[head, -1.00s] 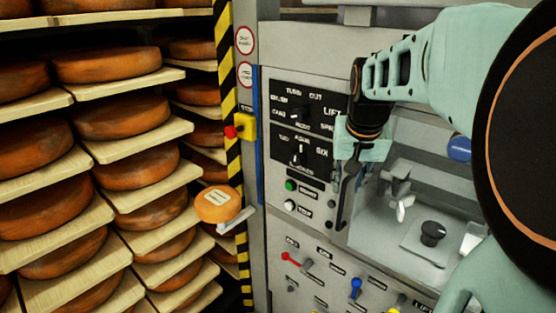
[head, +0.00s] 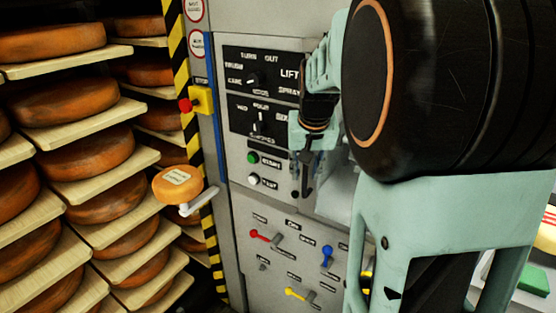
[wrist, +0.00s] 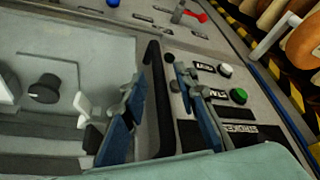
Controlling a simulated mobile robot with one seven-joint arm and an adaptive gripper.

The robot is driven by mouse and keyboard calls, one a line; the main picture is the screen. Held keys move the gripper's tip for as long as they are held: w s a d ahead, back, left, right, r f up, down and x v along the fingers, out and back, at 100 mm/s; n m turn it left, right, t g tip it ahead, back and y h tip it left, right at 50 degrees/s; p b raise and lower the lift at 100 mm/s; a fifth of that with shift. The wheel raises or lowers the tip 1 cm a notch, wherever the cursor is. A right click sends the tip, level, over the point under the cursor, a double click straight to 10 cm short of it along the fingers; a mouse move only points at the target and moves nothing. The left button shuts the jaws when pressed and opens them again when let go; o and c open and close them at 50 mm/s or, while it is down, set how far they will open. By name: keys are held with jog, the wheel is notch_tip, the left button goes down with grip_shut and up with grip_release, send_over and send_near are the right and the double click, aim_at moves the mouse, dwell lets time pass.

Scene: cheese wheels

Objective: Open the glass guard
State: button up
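The glass guard (wrist: 75,55) is a clear pane over a pale recess, seen in the wrist view; its edges are hard to make out. Its black bar handle (wrist: 155,85) runs along the recess edge beside the buttons. It also shows in the head view (head: 307,182), just below my gripper (head: 310,163). In the wrist view my gripper (wrist: 158,85) is open, with one blue-grey finger on each side of the handle and gaps visible. Contact cannot be told. In the head view my arm hides most of the recess and guard.
Green and white buttons (wrist: 232,85) and a black label panel (head: 262,100) sit close beside the handle. Red, blue and yellow levers (head: 270,240) stick out below.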

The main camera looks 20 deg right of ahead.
jog(key=shift+c, duration=0.3)
grip_shut()
